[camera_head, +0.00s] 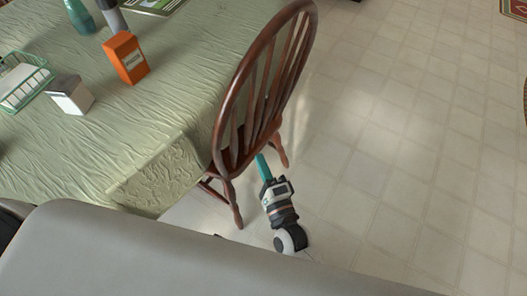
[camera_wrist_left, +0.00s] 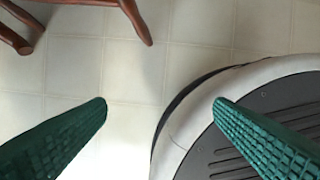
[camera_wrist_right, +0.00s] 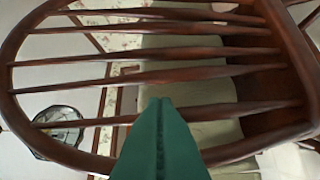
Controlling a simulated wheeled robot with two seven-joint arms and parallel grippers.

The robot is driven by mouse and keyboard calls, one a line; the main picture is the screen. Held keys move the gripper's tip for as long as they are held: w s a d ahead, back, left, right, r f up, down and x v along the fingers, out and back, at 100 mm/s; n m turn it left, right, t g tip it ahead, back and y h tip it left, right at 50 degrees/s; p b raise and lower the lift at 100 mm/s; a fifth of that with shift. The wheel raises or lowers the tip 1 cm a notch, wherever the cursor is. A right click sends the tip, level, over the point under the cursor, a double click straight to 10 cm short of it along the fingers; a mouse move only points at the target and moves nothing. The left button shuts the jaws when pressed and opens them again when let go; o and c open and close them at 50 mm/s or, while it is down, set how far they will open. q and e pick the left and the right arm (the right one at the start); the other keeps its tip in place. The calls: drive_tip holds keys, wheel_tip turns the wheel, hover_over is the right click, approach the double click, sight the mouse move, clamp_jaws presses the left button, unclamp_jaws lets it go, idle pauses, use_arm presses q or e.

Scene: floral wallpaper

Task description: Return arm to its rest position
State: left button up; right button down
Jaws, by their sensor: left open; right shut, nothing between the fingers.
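My right gripper (camera_head: 262,160) shows low in the middle of the head view, its teal fingers pointing up beside the wooden chair. Its fingers are pressed together and empty in the right wrist view (camera_wrist_right: 162,104), in front of the chair's spindles. I cannot tell whether they touch the chair. My left gripper is outside the head view. The left wrist view shows it (camera_wrist_left: 161,101) open and empty, with the two green fingers wide apart over the tiled floor. My grey body fills the bottom of the head view.
The brown chair (camera_head: 220,137) stands at the table with a green cloth (camera_head: 165,100). On the table are an orange box (camera_head: 126,58), a white carton (camera_head: 70,95) and a green wire basket (camera_head: 22,84). Chair legs (camera_wrist_left: 136,20) are near my left gripper. Tiled floor (camera_head: 400,130) is clear at right.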

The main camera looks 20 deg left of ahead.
use_arm(q)
drive_tip(key=shift+s+a+f, duration=0.25)
drive_tip(key=shift+a+f, duration=0.6)
drive_tip(key=shift+a, duration=0.1)
use_arm(e)
drive_tip(key=v, duration=0.7)
drive_tip(key=shift+a, duration=0.15)
